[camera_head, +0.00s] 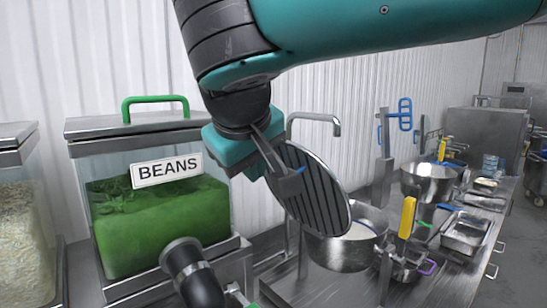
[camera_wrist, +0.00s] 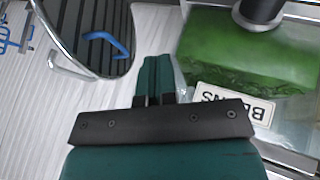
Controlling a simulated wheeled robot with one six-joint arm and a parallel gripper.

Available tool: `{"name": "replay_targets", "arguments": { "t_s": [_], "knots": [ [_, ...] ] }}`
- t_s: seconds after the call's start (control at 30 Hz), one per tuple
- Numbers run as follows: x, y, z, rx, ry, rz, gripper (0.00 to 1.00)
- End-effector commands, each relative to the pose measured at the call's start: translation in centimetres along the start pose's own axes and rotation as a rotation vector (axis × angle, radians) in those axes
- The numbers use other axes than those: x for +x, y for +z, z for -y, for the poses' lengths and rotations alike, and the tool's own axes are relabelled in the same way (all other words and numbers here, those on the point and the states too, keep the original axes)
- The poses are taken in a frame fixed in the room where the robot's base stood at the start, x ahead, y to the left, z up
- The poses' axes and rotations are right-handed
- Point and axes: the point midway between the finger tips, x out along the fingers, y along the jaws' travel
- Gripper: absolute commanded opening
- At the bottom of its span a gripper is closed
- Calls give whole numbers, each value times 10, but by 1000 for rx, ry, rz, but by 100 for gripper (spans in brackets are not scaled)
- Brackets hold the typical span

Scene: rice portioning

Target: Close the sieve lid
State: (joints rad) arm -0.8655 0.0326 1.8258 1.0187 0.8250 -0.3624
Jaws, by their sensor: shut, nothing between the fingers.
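The sieve lid (camera_head: 322,205), a round dark slotted disc with a shiny metal rim, stands steeply tilted in the head view. It partly overlaps a metal pot (camera_head: 340,255) with white contents. In the wrist view the lid (camera_wrist: 70,22) is at the top left, with a blue handle (camera_wrist: 108,42) on its face. My gripper (camera_wrist: 157,62) is shut and empty; its teal fingers lie to the right of the lid, apart from the handle in that picture. In the head view my gripper body is beside the lid's upper left, and the fingertips are hidden. Contact with the lid cannot be told.
A clear bin of green beans (camera_head: 150,230) with a green-handled lid stands at left. A rice-like bin (camera_head: 18,230) is at the far left. A faucet (camera_head: 315,118), a yellow-handled tool (camera_head: 407,217) and steel pans (camera_head: 465,235) crowd the right counter.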

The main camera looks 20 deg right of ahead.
Motion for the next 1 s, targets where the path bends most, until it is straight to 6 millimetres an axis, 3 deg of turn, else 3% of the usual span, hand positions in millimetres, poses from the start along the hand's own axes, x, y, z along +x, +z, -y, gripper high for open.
{"name": "replay_targets", "arguments": {
  "t_s": [0.03, 0.1, 0.27, 0.47, 0.8, 1.0],
  "knots": [
    [-15, -7, 1, 24, 23, -7, 0],
    [-27, -10, 0, 57, 53, -8, 0],
    [-36, -11, -2, 96, 84, -5, 0],
    [-9, -9, -5, 102, 89, -1, 0],
    [61, -10, -12, 101, 89, 1, 0],
    [67, -11, -40, 103, 86, -3, 0]
  ]
}}
